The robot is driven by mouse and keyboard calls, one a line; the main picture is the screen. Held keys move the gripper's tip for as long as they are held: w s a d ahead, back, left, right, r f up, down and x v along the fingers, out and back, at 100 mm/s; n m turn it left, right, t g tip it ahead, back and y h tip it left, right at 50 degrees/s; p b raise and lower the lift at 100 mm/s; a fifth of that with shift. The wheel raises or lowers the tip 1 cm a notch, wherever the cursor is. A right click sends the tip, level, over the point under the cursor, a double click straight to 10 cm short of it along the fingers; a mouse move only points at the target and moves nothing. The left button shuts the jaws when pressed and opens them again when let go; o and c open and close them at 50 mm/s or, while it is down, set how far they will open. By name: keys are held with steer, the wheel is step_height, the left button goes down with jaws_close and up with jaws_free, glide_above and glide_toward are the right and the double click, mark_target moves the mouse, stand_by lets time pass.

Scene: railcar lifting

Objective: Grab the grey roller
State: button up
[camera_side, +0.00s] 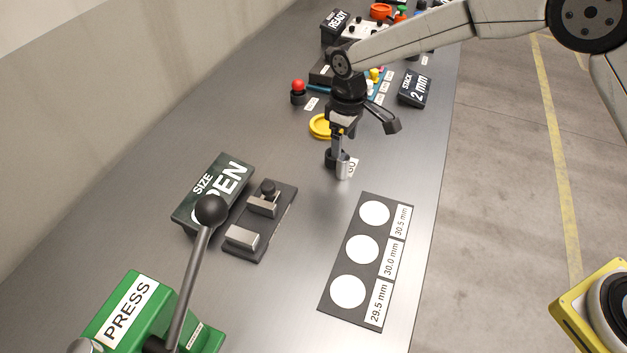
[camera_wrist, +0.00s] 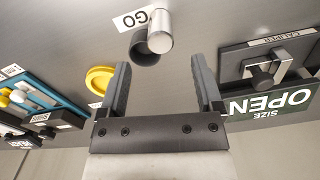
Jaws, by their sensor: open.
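The grey roller (camera_wrist: 160,32) is a short, shiny metal cylinder beside a dark round cup (camera_wrist: 144,50) and a white "GO" label (camera_wrist: 131,19). I cannot tell whether the roller touches the cup. My gripper (camera_wrist: 160,64) is open and empty. In the wrist view the roller lies beyond the fingertips, roughly in line with the gap between them. In the side view my gripper (camera_side: 339,146) points down just above and behind the roller (camera_side: 343,168), and partly hides the cup there.
A yellow ring-shaped dish (camera_side: 319,126) lies close behind my gripper. The caliper block (camera_side: 262,218) and "SIZE OPEN" sign (camera_side: 212,192) stand to the left. A board with white circles (camera_side: 356,290) lies in front. The green press (camera_side: 125,315) is at lower left. Bare table surrounds the roller's left side.

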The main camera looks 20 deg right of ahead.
mark_target(344, 157)
steer(key=shift+f, duration=1.05)
steer(key=shift+f, duration=0.1)
steer(key=shift+s+f, duration=0.15)
steer(key=shift+f, duration=2.35)
steer(key=shift+r, duration=0.1)
jaws_close()
